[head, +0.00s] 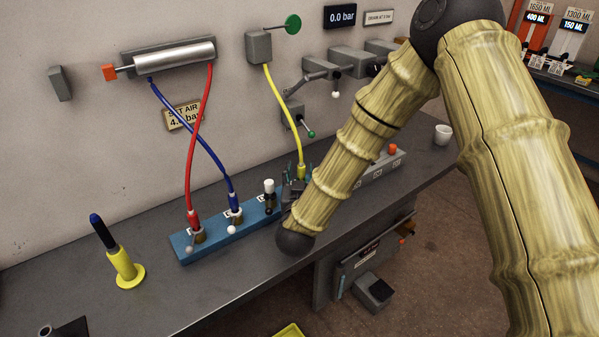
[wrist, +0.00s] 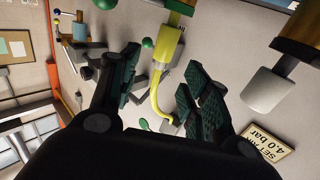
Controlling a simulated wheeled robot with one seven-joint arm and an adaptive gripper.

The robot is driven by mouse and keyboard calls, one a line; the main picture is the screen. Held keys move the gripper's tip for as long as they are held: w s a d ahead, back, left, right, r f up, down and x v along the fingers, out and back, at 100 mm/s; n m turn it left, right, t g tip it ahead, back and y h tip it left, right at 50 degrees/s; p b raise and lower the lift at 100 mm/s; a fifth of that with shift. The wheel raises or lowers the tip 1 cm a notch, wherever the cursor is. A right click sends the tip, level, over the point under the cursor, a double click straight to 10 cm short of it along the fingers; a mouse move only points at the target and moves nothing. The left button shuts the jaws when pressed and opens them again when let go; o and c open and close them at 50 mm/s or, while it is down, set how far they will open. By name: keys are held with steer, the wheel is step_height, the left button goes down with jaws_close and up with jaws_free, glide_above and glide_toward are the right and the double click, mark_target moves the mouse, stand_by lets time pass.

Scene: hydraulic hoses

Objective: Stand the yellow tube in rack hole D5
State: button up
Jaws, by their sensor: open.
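I see no rack with a hole marked D5. The yellow thing near my gripper is a hose (head: 279,103). It hangs from a grey wall box (head: 259,47) down to a yellow end fitting (head: 301,171) at the bench. My gripper (head: 295,183) is by that fitting, partly hidden by my arm. In the wrist view, my gripper (wrist: 160,78) is open, with the yellow hose (wrist: 157,96) showing between its dark green fingers. I cannot tell whether they touch it.
A blue block (head: 212,248) on the grey bench holds a red hose (head: 191,165) and a blue hose (head: 190,125). A yellow stand (head: 125,268) with a dark blue top is at the left. A white cup (head: 443,135) is at the right.

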mark_target(301, 164)
steer(key=shift+w+r+p, duration=0.2)
steer(key=shift+w+p, duration=0.1)
steer(key=shift+w, duration=0.05)
steer(key=w, duration=0.1)
steer(key=w+p, duration=0.1)
steer(key=w, duration=0.1)
steer(key=shift+w+d, duration=0.15)
steer(key=shift+d, duration=0.1)
steer(key=shift+w+a+p, duration=0.1)
steer(key=shift+w+p, duration=0.2)
steer(key=shift+w, duration=0.15)
steer(key=shift+f, duration=0.1)
jaws_close()
